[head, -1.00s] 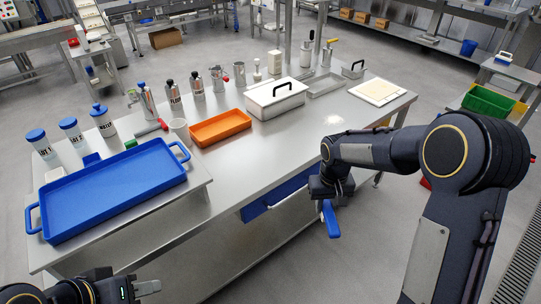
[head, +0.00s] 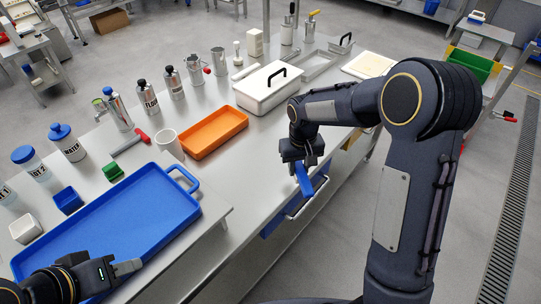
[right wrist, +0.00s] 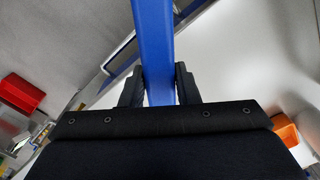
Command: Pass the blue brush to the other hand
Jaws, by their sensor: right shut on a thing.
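The blue brush (head: 304,181) is in my right gripper (head: 298,163), by the front edge of the steel table, above a blue drawer. In the right wrist view, its blue handle (right wrist: 153,40) stands between the two dark fingers of the right gripper (right wrist: 158,85), which are shut on it. The bristles cannot be made out. My left gripper (head: 126,268) is at the lower left, over the right front part of the blue tray, apart from the brush. Its fingers show edge-on, so their opening cannot be told.
The blue tray (head: 150,212) fills the table's near left. An orange tray (head: 213,134), a white mug (head: 168,143) and a white lidded box (head: 268,90) stand behind. Shakers and bottles line the back. The blue drawer (head: 275,222) sits under the front edge.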

